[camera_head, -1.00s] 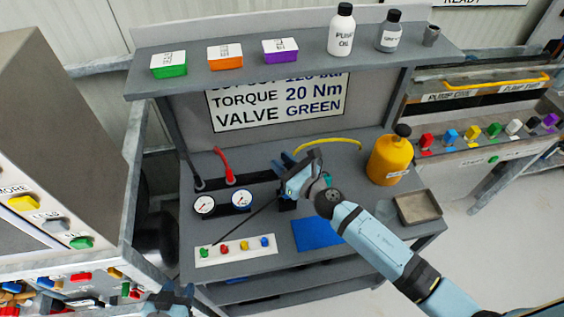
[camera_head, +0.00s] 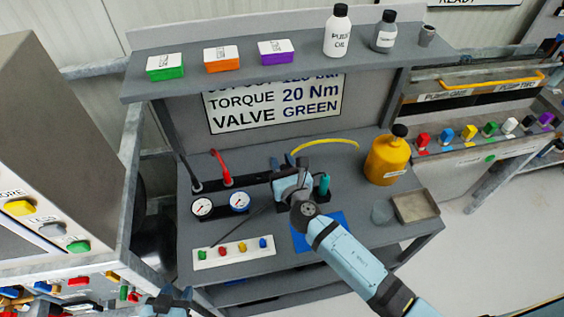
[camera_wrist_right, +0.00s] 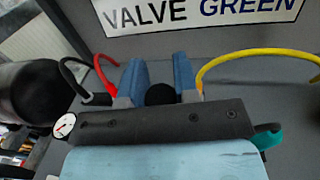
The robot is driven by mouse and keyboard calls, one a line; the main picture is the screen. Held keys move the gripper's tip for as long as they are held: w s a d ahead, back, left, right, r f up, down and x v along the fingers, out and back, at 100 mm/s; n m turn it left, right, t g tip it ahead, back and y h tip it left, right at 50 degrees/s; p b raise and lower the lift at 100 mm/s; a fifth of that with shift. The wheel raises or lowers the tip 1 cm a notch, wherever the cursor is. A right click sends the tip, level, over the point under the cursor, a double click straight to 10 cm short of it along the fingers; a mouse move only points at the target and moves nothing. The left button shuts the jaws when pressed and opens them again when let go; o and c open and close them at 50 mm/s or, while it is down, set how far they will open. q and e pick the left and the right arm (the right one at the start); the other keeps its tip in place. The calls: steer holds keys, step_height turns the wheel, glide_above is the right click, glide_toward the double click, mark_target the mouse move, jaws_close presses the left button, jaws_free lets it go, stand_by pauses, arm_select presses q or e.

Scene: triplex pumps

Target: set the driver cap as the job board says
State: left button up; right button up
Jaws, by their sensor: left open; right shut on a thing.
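The job board (camera_head: 275,105) stands at the back of the bench and reads TORQUE 20 Nm and VALVE GREEN; its top line is partly hidden by the shelf. My right gripper (camera_head: 288,170) is over the middle of the bench. In the right wrist view its blue fingers (camera_wrist_right: 160,76) are shut on a dark round thing (camera_wrist_right: 160,94), which I cannot identify for sure as the driver cap. No scale on it is readable. A teal-handled tool (camera_head: 323,185) stands just right of the gripper. My left gripper (camera_head: 170,302) is open at the bottom left edge, away from the bench.
Two gauges (camera_head: 239,201) and a red hose (camera_head: 220,167) are left of my right gripper. A yellow hose (camera_head: 330,142) lies behind it. A white strip (camera_head: 233,253) with coloured knobs is in front. A yellow can (camera_head: 387,160) and grey tray (camera_head: 416,206) stand right.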

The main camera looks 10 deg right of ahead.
steer(key=o, duration=0.9)
steer(key=s, duration=0.4)
steer(key=s+d+b, duration=0.1)
steer(key=s, duration=0.4)
steer(key=s+b, duration=0.1)
steer(key=s, duration=0.3)
steer(key=shift+s+d, duration=0.3)
steer(key=shift+s, duration=0.1)
